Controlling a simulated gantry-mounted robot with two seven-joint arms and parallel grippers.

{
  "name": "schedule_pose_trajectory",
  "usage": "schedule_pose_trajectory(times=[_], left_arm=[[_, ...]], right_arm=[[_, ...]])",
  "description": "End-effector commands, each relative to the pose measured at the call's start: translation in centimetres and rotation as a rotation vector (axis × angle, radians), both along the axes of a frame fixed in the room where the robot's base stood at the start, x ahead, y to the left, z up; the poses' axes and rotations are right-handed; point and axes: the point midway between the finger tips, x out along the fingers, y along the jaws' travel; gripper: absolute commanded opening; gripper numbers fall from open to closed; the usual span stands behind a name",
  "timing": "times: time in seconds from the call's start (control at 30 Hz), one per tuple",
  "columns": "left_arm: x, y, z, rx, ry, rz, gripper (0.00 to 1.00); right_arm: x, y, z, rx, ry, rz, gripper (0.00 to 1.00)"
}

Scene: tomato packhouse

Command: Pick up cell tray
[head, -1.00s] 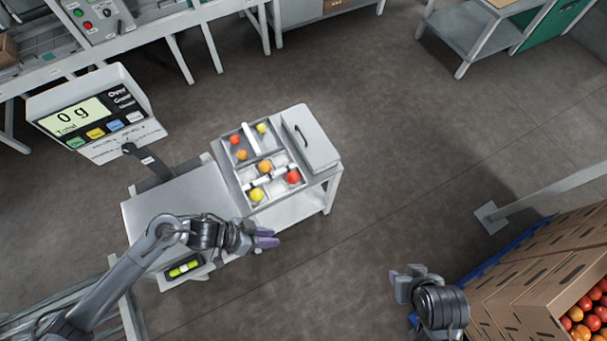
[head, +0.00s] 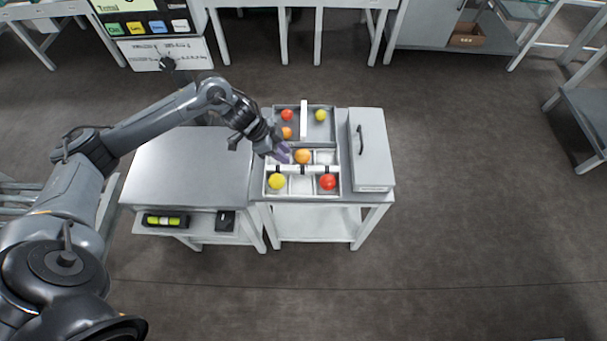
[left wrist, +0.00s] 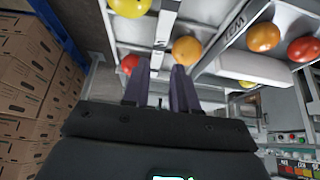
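The cell tray (head: 303,187) is a grey, low-walled tray with white cells, in the head view on the white stand. It holds a yellow tomato (head: 277,181), an orange tomato (head: 302,156) and a red tomato (head: 327,182). A white bar with dark bands crosses it. My left gripper (head: 280,153) is at the tray's back left corner, purple fingers pointing towards the orange tomato. In the left wrist view its fingers (left wrist: 158,80) are apart with nothing visible between them, and the tray shows just beyond; contact cannot be told. My right gripper is not in view.
A second tray (head: 319,132) with red, orange and yellow tomatoes lies directly behind. A grey box with a handle (head: 370,150) stands right of the trays. A bare metal table top (head: 190,165) is on the left. Stacked cartons (left wrist: 30,80) show in the left wrist view. Floor is clear right.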

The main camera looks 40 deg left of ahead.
Motion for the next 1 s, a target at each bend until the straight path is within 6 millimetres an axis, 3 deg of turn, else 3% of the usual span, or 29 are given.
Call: schedule_pose_trajectory(times=[0.2,0.53,0.83,1.0], left_arm=[[1.0,-1.2,-2.7,-0.003,0.0,0.001,0.28],[1.5,-1.9,-4.2,-0.002,0.001,0.0,0.28],[2.9,-3.4,-7.2,-0.002,0.001,-0.001,0.28],[3.2,-3.8,-7.9,-0.002,0.0,0.0,0.28]], right_arm=[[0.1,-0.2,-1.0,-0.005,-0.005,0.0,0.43],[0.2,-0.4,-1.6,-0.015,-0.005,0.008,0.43],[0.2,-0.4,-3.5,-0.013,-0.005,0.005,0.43],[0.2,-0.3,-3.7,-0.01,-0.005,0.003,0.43]])
